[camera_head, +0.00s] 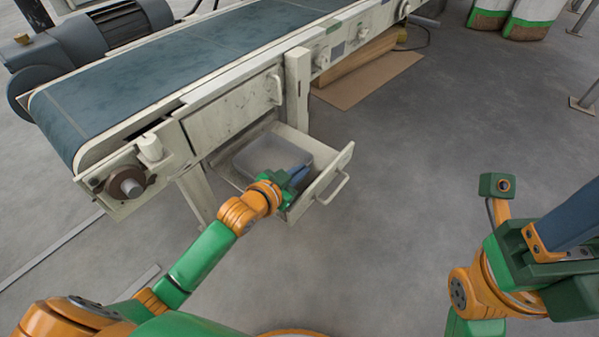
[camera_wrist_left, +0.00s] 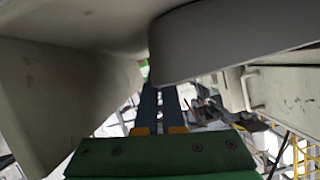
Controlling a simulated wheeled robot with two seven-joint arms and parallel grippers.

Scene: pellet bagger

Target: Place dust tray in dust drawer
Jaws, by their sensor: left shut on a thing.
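The dust tray (camera_head: 262,150) is a grey, shallow, rounded box lying within the pulled-out dust drawer (camera_head: 334,171), under the conveyor. My left gripper (camera_head: 298,174) reaches into the drawer at the tray's near right corner and is shut on the tray. In the left wrist view the tray (camera_wrist_left: 235,42) fills the upper right, beside the blue fingers (camera_wrist_left: 158,100) of the left gripper. A pale drawer wall (camera_wrist_left: 60,100) stands at the left there. Whether the tray rests on the drawer floor is hidden. My right gripper (camera_head: 572,222) is at the right edge, away from the drawer, its fingertips cut off.
The conveyor (camera_head: 190,70) with its blue belt stands above the drawer. A leg (camera_head: 298,88) and a closed upper panel with a handle (camera_head: 276,90) adjoin it. A brown board (camera_head: 370,78) lies behind. The grey floor right of the drawer is clear.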

